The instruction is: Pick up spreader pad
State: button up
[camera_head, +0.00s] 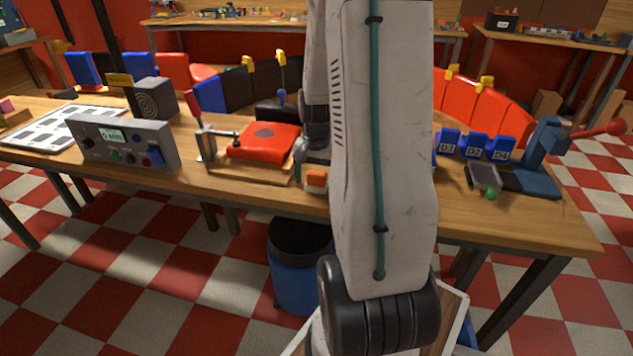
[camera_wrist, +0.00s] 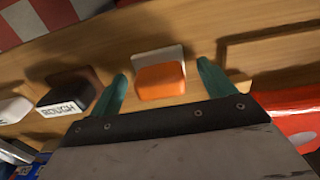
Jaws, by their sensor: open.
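A small orange block with a pale plate behind it, which looks like the spreader pad (camera_wrist: 161,82), lies on the wooden bench in the wrist view. In the head view it shows as a small orange and white piece (camera_head: 316,181) near the bench's front edge. My gripper (camera_wrist: 162,69) is open, with one teal finger on each side of the pad and a visible gap on both sides. I cannot tell how far the fingers are above the bench. In the head view my arm hides most of the gripper.
A black block marked ROUGH (camera_wrist: 66,92) lies left of the pad in the wrist view, with a white piece (camera_wrist: 13,108) beyond it. A wooden-framed fixture with a red pad (camera_head: 264,141) stands left of my gripper. A grey control box (camera_head: 124,141) is farther left.

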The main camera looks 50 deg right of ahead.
aim_at(316, 173)
jog(key=shift+c, duration=0.3)
jog(key=c, duration=1.1)
jog(key=shift+o, duration=0.2)
notch_tip(316, 173, up, 10)
jog(key=shift+r, duration=0.1)
jog(key=o, duration=0.4)
jog(key=shift+c, duration=1.2)
